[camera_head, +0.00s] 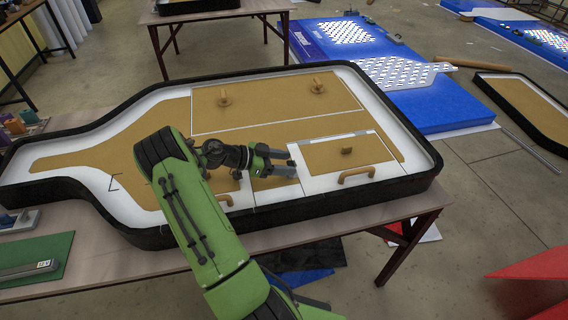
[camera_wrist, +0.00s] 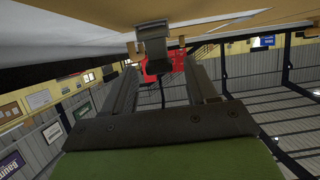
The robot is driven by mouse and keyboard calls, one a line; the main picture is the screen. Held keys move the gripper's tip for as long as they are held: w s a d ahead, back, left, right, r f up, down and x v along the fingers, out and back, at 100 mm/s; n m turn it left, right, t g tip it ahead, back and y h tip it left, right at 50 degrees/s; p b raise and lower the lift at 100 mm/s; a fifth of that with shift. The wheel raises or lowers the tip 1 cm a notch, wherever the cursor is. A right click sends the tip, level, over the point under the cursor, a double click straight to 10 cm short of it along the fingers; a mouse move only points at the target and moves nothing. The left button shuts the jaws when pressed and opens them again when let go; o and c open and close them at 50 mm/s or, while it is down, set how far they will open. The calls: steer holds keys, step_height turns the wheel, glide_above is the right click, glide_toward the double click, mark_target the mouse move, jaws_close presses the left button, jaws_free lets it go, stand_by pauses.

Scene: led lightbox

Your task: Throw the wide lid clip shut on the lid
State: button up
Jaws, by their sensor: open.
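A bottle-shaped lightbox with a black rim (camera_head: 395,190) lies on a table. A larger tan panel (camera_head: 255,118) with two knobs lies behind. My gripper (camera_head: 292,163) is low at the left edge of the smaller panel, open. In the wrist view, a dark grey clip-like piece (camera_wrist: 153,42) hangs from a tan edge, just beyond and between my open fingertips (camera_wrist: 160,64). I cannot tell whether they touch it. The clip is not clear in the head view.
The table (camera_head: 415,212) ends close in front of the lightbox. A green board (camera_head: 35,262) lies at left. Blue boards (camera_head: 440,108) with white dotted panels lie on the floor behind right. Another black-rimmed tan panel (camera_head: 525,98) lies at far right.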

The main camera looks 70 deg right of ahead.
steer(key=shift+s, duration=0.1)
steer(key=c, duration=1.1)
steer(key=shift+o, duration=0.2)
